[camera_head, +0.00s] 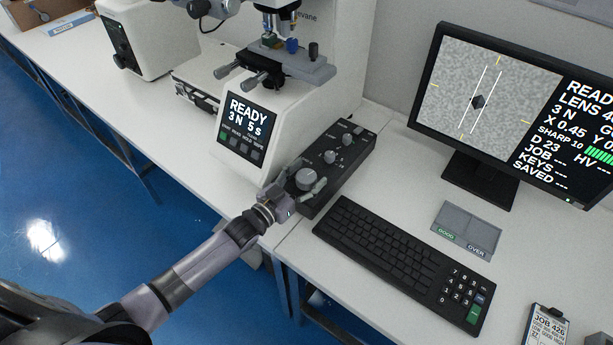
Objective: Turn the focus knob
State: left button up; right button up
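A black control box (339,177) lies on the white table to the right of the hardness tester (270,135). A large grey knob (306,179) is at its near end, with smaller knobs (330,157) farther along. The labels are too small to read, so I cannot tell from them which is the focus knob. My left gripper (308,177) is at the large knob, its fingers apart on either side of it. I cannot tell whether they touch it. My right gripper is not in view.
A keyboard (400,262) lies close to the right of the control box. A monitor (515,110) stands behind it, showing a dark indent between two white lines and "SHARP 10". A grey two-part tray (467,228) and a job card (543,326) lie farther right.

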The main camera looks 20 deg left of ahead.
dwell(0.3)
pick_arm(q)
jog(key=v, duration=1.2)
dwell(0.9)
